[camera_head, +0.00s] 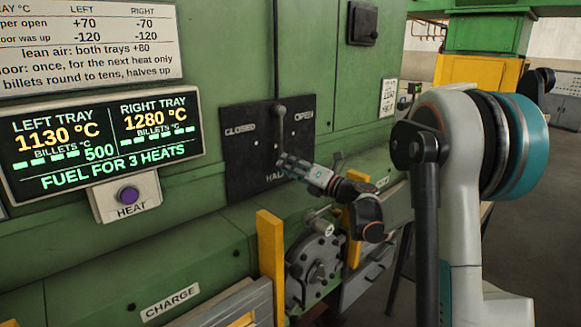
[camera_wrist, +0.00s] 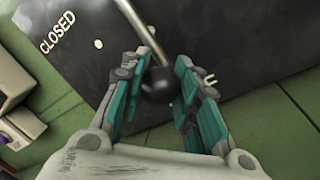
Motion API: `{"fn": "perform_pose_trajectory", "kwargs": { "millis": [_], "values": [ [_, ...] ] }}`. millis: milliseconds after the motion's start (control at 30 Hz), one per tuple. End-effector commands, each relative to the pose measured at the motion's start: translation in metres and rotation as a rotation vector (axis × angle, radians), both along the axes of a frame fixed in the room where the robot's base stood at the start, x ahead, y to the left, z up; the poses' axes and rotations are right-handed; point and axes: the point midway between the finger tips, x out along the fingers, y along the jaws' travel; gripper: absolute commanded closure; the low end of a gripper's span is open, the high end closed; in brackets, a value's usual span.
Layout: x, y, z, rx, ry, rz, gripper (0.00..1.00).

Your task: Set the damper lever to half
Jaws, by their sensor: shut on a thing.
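The damper lever's grey rod (camera_head: 278,135) hangs almost straight down from its pivot at the top of a black plate (camera_head: 240,150). The plate is marked CLOSED at left, OPEN at right and HALF at the bottom, partly hidden by my gripper. My gripper (camera_head: 282,162) is at the rod's lower end. In the wrist view, the lever's black ball knob (camera_wrist: 159,86) sits between the teal fingers of my gripper (camera_wrist: 165,75), which is shut on it. The knob is close to the HALF lettering, mostly covered by the fingers.
A display (camera_head: 103,143) reads left tray 1130 °C, right tray 1280 °C. A HEAT box with a purple button (camera_head: 128,195) is below it. Yellow posts (camera_head: 270,255) and a round dark mechanism (camera_head: 316,268) stand below my gripper. Open floor shows at right.

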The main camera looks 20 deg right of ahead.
Motion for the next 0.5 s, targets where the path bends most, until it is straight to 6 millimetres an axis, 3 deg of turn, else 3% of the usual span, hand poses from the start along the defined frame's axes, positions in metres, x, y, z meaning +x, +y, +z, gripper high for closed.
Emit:
{"fn": "perform_pose_trajectory", "kwargs": {
  "millis": [133, 167, 267, 500],
  "values": [
    [-0.0003, -0.0002, -0.0007, -0.002, 0.001, 0.000, 1.00],
    [-0.0003, -0.0002, -0.0007, -0.002, 0.000, 0.000, 0.70],
    [-0.0002, -0.0003, -0.0005, -0.002, 0.000, 0.000, 0.49],
    [-0.0001, -0.0003, -0.0002, -0.002, -0.001, 0.000, 0.49]
  ]
}}
